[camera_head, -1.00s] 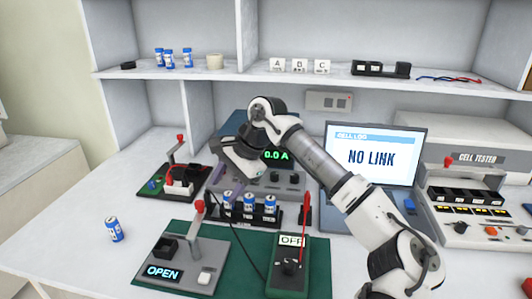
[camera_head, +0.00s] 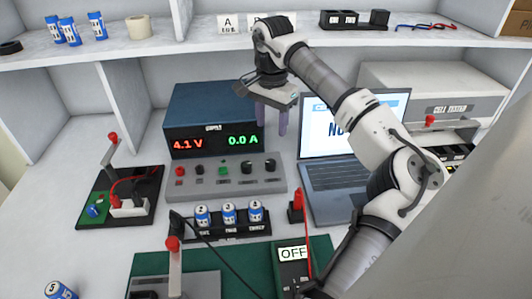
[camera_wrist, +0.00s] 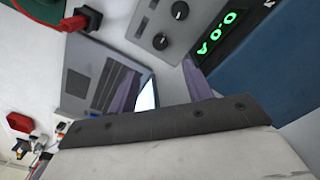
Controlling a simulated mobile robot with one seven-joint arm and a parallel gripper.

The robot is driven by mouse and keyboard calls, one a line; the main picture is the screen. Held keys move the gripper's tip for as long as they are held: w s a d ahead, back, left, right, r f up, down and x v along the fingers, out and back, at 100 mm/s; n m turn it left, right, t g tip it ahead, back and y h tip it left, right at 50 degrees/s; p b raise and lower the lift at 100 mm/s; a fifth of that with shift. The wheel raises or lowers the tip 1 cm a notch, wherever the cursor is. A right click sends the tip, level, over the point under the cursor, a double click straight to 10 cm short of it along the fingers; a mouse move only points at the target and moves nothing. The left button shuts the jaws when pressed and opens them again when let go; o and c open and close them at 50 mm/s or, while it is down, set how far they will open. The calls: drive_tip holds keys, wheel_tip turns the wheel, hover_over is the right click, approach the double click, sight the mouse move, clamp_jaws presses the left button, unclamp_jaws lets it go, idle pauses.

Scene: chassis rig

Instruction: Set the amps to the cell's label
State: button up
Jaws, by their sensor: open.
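The blue power supply (camera_head: 213,112) stands at the back; its display reads 4.1 V in red and 0.0 A in green. The grey control panel (camera_head: 190,190) in front of it carries a red button, small buttons, a green switch and two black knobs (camera_head: 246,168) (camera_head: 271,166). Three blue-and-white cells (camera_head: 228,213) stand upright in a black rack; their labels are too small to read surely. My gripper (camera_head: 269,120) is open and empty, fingers down, between the supply's right edge and the laptop. In the wrist view its fingers (camera_wrist: 160,88) show near the knobs and green digits.
A laptop (camera_head: 335,176) stands right of the panel, partly hidden by my arm. A circuit board (camera_head: 145,187) with a red-handled lever is at left. A multimeter (camera_head: 291,268) reading OFF is in front. A loose cell (camera_head: 60,290) is at the lower left. A shelf runs above.

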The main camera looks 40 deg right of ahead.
sight(271, 162)
wheel_tip(271, 162, down, 12)
drive_tip(key=shift+f+p, duration=0.15)
drive_tip(key=shift+p, duration=0.55)
drive_tip(key=c, duration=1)
drive_tip(key=shift+o, duration=0.2)
